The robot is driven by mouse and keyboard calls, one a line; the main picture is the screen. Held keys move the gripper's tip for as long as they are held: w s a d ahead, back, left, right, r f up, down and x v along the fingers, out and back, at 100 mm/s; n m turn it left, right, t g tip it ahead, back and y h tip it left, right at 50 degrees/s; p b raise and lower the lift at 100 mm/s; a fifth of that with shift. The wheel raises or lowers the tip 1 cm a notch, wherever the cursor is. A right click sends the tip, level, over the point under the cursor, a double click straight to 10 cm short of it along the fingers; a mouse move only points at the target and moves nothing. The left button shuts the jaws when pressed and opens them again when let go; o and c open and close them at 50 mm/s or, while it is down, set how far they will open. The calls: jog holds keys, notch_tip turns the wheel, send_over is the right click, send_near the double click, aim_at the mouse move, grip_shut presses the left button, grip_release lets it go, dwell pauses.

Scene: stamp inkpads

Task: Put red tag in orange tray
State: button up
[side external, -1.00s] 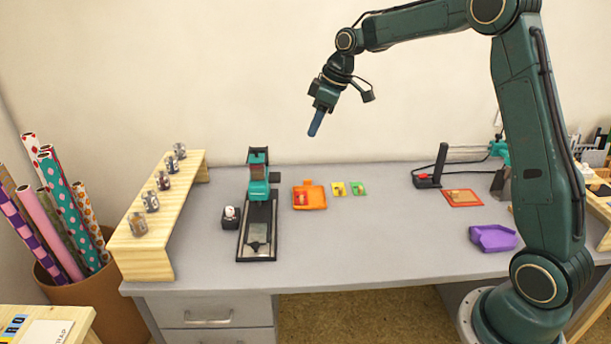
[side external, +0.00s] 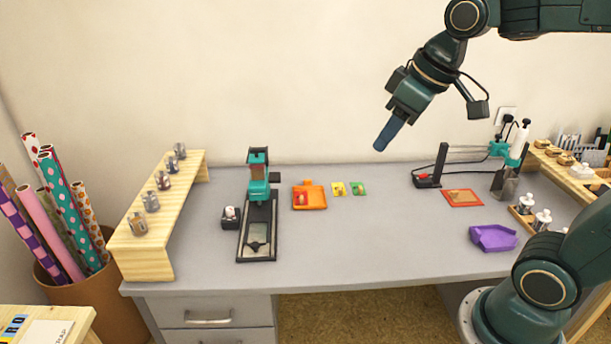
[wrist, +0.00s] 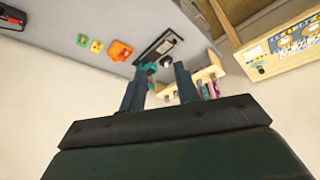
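The orange tray (side external: 316,204) sits on the grey desk, right of the teal and black stamping stand. The red tag (side external: 300,198), with a small tan piece on it, lies inside the tray at its left side. My gripper (side external: 381,147) is high above the desk, up and right of the tray, touching nothing. In the wrist view my gripper (wrist: 160,85) shows two fingers apart with nothing between them. The orange tray (wrist: 120,50) is beyond them in that view; the tag is too small there to make out clearly.
A yellow tag (side external: 339,189) and a green tag (side external: 358,188) lie right of the tray. An orange-red square (side external: 462,198) and a purple tray (side external: 493,238) are farther right. The stamping stand (side external: 258,235) and a wooden shelf (side external: 150,235) stand left. The desk's front middle is clear.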

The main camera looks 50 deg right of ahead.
jog(key=s+f+m, duration=0.2)
jog(key=s+f, duration=0.1)
jog(key=s, duration=0.7)
jog(key=shift+s+a+f+t, duration=0.3)
jog(key=shift+a+f, duration=0.05)
jog(key=shift+f, duration=0.05)
